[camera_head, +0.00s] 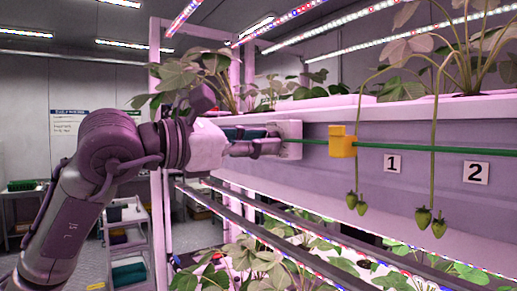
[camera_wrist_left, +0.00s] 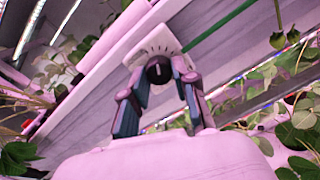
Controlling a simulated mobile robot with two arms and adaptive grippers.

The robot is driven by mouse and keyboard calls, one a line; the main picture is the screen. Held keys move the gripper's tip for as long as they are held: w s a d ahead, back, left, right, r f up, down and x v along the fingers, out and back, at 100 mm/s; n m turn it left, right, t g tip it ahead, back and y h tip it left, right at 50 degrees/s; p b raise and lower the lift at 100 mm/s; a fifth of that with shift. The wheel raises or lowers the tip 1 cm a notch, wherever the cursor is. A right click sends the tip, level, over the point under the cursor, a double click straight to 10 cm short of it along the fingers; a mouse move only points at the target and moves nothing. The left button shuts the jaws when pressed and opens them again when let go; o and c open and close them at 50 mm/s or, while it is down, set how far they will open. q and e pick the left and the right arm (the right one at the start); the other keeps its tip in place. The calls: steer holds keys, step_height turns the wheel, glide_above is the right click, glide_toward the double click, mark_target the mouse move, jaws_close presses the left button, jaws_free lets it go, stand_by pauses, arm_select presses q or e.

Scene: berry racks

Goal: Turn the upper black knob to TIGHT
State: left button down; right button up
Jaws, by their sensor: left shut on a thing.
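The black knob (camera_wrist_left: 158,73) sits on a pale plate with small dial marks (camera_wrist_left: 152,44) in the left wrist view. My left gripper (camera_wrist_left: 160,82) has one finger on each side of the knob and is shut on it. In the head view the left gripper (camera_head: 275,147) reaches in from the left to the plate (camera_head: 292,139) on the upper rack's front, and its fingers hide the knob. I cannot read the dial lettering. My right gripper is not in view.
A green line (camera_head: 440,149) runs right from the plate through a yellow block (camera_head: 342,142). Leafy plants are above and below. A cart (camera_head: 125,240) stands at left.

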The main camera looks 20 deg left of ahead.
arm_select(q)
steer(key=shift+r+m+b, duration=0.1)
steer(key=shift+m+b, duration=0.85)
steer(key=shift+m, duration=6.65)
steer(key=c, duration=0.9)
jaws_free()
steer(key=v, duration=1.2)
